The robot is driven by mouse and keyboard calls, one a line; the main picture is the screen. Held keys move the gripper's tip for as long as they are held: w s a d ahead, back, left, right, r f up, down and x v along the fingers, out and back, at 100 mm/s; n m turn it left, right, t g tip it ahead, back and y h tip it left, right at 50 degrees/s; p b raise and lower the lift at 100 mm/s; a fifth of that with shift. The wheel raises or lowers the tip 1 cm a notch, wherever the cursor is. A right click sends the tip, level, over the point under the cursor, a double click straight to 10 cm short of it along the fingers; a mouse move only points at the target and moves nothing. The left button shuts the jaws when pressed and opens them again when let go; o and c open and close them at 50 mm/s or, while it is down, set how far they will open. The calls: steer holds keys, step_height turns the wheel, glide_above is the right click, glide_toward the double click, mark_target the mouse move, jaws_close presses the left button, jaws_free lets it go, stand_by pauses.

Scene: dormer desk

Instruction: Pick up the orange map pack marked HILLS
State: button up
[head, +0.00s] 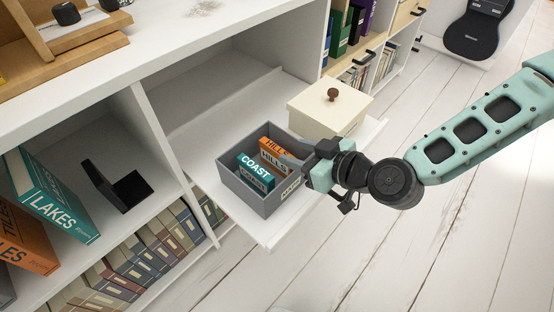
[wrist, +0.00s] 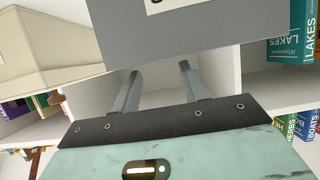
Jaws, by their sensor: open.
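The orange map pack marked HILLS (head: 271,145) stands in a grey open-topped box (head: 262,203), at the back of a teal pack marked COAST (head: 250,176). My gripper (head: 290,154) is at the right end of this box in the head view, with its fingers near the HILLS pack's right end. In the wrist view my gripper (wrist: 158,68) has two parted fingers with nothing between them. Their tips are close to the edge of the grey box (wrist: 215,28). The HILLS pack is not visible there. I cannot tell whether the fingers touch it.
The box sits on a white pull-out shelf (head: 268,238). A cream lidded box (head: 322,108) stands just behind it, close to my gripper. A black stand (head: 119,188) and a teal LAKES volume (head: 52,194) are on the left shelf. The floor at right is clear.

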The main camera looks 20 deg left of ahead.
mark_target(278, 149)
steer(key=x, duration=0.2)
steer(key=f+b+x, duration=0.1)
steer(key=x, duration=0.1)
steer(key=shift+s+d+r, duration=0.1)
steer(key=shift+s+d, duration=0.05)
steer(key=shift+s, duration=0.05)
steer(key=shift+w+a, duration=0.2)
steer(key=shift+a, duration=0.25)
jaws_close()
